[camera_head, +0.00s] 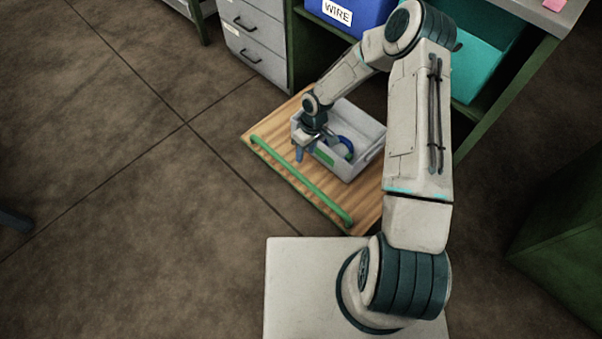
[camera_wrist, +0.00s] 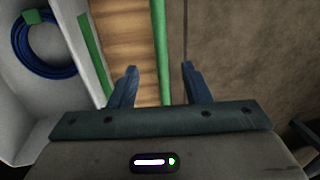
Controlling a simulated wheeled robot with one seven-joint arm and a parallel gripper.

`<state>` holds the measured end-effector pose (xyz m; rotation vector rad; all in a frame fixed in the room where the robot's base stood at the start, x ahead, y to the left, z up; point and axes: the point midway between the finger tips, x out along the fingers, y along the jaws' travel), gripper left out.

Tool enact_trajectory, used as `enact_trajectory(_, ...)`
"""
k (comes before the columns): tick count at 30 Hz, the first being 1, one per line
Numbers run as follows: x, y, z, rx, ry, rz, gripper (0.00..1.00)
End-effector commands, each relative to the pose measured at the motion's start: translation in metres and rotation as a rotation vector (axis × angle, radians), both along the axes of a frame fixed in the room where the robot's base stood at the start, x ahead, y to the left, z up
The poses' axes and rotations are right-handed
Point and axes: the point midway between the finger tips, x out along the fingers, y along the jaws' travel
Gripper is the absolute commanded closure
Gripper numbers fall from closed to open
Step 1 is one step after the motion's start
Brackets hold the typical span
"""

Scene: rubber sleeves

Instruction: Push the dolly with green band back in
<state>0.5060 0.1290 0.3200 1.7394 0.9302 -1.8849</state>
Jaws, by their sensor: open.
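The dolly (camera_head: 262,122) is a low wooden board with a green bar (camera_head: 300,180) along its front edge. It sticks out on the floor from under the bench. A grey bin (camera_head: 347,172) with a green label stands on it. My gripper (camera_head: 306,158) is open, above the dolly between the bin's front wall and the green bar. In the wrist view, the fingers of my gripper (camera_wrist: 158,84) are on either side of the green bar (camera_wrist: 160,50), with the wooden board (camera_wrist: 118,40) to its left. I cannot tell whether they touch the bar.
A coil of blue cable (camera_wrist: 38,45) lies in the bin. Grey drawers (camera_head: 252,45) stand left of the dolly. A blue bin (camera_head: 350,12) marked WIRE and a teal bin (camera_head: 474,65) sit on the shelf above. The floor (camera_head: 120,200) left of the dolly is clear.

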Motion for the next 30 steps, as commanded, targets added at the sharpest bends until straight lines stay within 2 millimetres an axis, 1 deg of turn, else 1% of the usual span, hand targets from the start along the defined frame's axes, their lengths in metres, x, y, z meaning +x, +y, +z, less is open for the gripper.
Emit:
enact_trajectory(1,-0.002,0.002,-0.013,0.0,0.003,0.002,0.57)
enact_trajectory(9,-0.01,0.009,-0.071,-0.001,0.003,0.002,0.57)
enact_trajectory(12,-0.013,0.012,-0.089,-0.001,0.002,0.001,0.57)
enact_trajectory(15,-0.015,0.014,-0.103,-0.001,0.002,0.0,0.57)
enact_trajectory(18,-0.016,0.016,-0.113,-0.001,0.001,-0.001,0.57)
enact_trajectory(21,-0.017,0.016,-0.118,-0.001,0.001,0.0,0.57)
enact_trajectory(30,-0.017,0.017,-0.119,-0.001,0.0,0.0,0.57)
